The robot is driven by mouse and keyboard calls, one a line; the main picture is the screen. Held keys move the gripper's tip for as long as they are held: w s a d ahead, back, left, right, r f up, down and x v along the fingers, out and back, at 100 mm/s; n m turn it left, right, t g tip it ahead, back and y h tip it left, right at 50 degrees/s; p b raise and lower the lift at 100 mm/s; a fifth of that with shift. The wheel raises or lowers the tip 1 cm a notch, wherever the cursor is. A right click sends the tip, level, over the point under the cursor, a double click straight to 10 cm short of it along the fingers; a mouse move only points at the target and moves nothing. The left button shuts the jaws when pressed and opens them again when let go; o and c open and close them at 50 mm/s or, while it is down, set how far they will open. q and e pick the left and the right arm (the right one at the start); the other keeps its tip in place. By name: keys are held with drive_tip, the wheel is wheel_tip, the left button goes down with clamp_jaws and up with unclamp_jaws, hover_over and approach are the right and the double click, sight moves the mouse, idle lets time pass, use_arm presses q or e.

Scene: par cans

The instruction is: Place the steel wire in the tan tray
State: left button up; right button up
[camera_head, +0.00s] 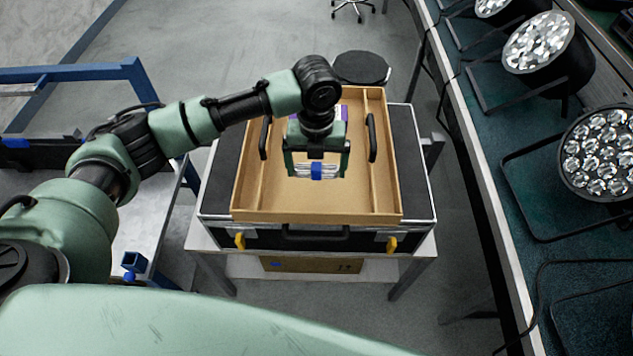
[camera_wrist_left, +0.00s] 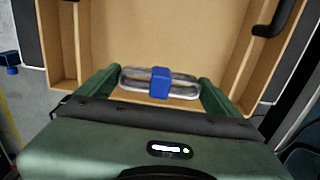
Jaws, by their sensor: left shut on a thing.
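The steel wire (camera_head: 302,170) is a silvery coil with a blue band round its middle. My left gripper (camera_head: 317,172) is shut on it and holds it over the tan tray (camera_head: 290,213). In the left wrist view the steel wire (camera_wrist_left: 130,80) lies between the two green fingers of my left gripper (camera_wrist_left: 160,86), with the tan tray (camera_wrist_left: 62,50) beneath. The gap between wire and tray floor is hard to judge. The tray has side compartments and two black handles, and sits on a black case. My right gripper is not in view.
The black case (camera_head: 222,175) rests on a low table (camera_head: 205,240). A round black stool (camera_head: 361,68) stands behind it. At the right, a long bench holds several par cans (camera_head: 597,150). A blue-framed table (camera_head: 75,72) is at the left. The tray floor around the wire looks clear.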

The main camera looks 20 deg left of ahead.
sight(317, 166)
use_arm(q)
wheel_tip(317, 166, down, 8)
drive_tip(key=shift+f+p, duration=0.15)
drive_tip(key=shift+p, duration=0.45)
drive_tip(key=shift+f, duration=0.3)
drive_tip(key=shift+f, duration=0.1)
drive_tip(key=o, duration=1)
drive_tip(key=shift+o, duration=0.2)
wheel_tip(317, 166, up, 12)
drive_tip(key=shift+r+b, duration=0.15)
drive_tip(key=shift+b, duration=0.8)
